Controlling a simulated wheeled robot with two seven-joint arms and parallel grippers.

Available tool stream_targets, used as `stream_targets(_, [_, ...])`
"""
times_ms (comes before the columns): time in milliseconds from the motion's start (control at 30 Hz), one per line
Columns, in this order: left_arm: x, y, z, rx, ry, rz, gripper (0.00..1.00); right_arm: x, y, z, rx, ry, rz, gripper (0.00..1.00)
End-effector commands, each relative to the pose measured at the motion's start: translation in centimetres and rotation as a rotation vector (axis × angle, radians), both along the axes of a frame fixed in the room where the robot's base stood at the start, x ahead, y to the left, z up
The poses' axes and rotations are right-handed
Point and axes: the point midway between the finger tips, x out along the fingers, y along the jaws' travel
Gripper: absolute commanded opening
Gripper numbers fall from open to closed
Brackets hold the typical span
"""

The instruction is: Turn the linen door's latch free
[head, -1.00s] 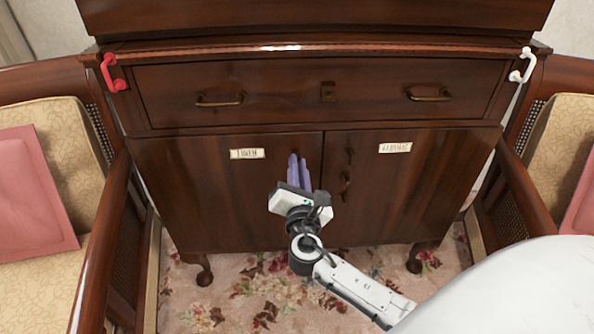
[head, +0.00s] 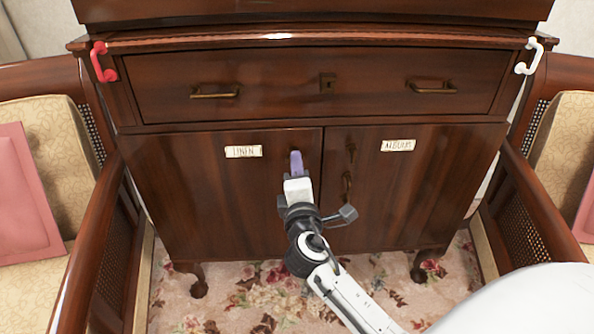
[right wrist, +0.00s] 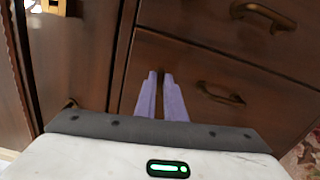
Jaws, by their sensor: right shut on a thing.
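The linen door (head: 210,195) is the cabinet's left lower door, and its label (head: 243,151) reads "LINEN". It looks closed, level with the door beside it. My right gripper (head: 296,161) is at this door's upper right, near the seam between the doors. Its purple fingers point at the door and are seen nearly edge-on. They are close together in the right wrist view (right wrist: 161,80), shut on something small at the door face. The latch itself is hidden by the fingers, so its angle cannot be told. My left gripper is not in view.
A wide drawer (head: 280,90) lies above. A red handle (head: 103,62) and a white handle (head: 529,56) sit at the cabinet's upper corners. Armchairs flank both sides.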

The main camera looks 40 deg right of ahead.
Motion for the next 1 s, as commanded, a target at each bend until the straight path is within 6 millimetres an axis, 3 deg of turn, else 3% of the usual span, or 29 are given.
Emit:
stream_targets(300, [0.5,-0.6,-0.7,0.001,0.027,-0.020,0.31,0.0,0.0,-0.1,0.111,-0.067,-0.001,0.00])
stream_targets(867, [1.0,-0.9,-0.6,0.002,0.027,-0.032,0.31,0.0,0.0,0.0,0.135,-0.083,-0.001,0.00])
stream_targets(900, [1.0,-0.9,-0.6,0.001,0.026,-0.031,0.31,0.0,0.0,0.0,0.135,-0.083,-0.001,0.13])
stream_targets(1000, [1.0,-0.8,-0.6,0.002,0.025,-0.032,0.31,0.0,0.0,0.0,0.135,-0.083,-0.001,0.28])
